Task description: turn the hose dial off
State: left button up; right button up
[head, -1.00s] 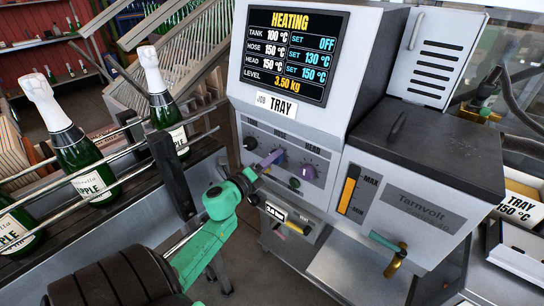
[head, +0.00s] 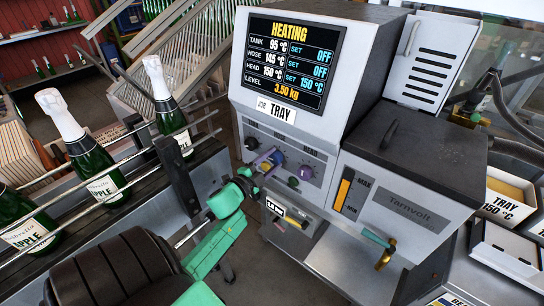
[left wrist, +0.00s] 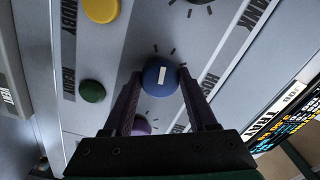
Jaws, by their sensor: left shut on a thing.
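The blue hose dial (head: 278,158) is on the front panel of the grey melter, between the black tank dial (head: 251,143) and the purple head dial (head: 304,172). My left gripper (head: 266,161) is at the blue dial. In the left wrist view, its two fingers are shut on the sides of the blue dial (left wrist: 161,77), whose white mark shows. The purple dial (left wrist: 141,127) is partly hidden behind a finger. The screen (head: 291,62) reads HEATING, with tank and hose set OFF and head set 150 °C. My right gripper is out of view.
A green button (left wrist: 92,91) and a yellow button (left wrist: 100,9) are close to the dials. Bottles (head: 90,165) stand on the railed conveyor at left. A teal-handled brass valve (head: 381,245) sticks out low on the melter's front.

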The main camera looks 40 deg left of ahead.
pick_arm(q)
jog(key=shift+n+p, duration=0.95)
jog(key=shift+n, duration=0.95)
jog(key=o, duration=1.4)
jog(key=shift+c, duration=0.2)
jog(key=shift+s, duration=0.1)
jog(key=s+b, duration=0.2)
jog(key=s, duration=1.2)
jog(key=shift+s+d, duration=0.15)
jog(key=shift+s, duration=0.1)
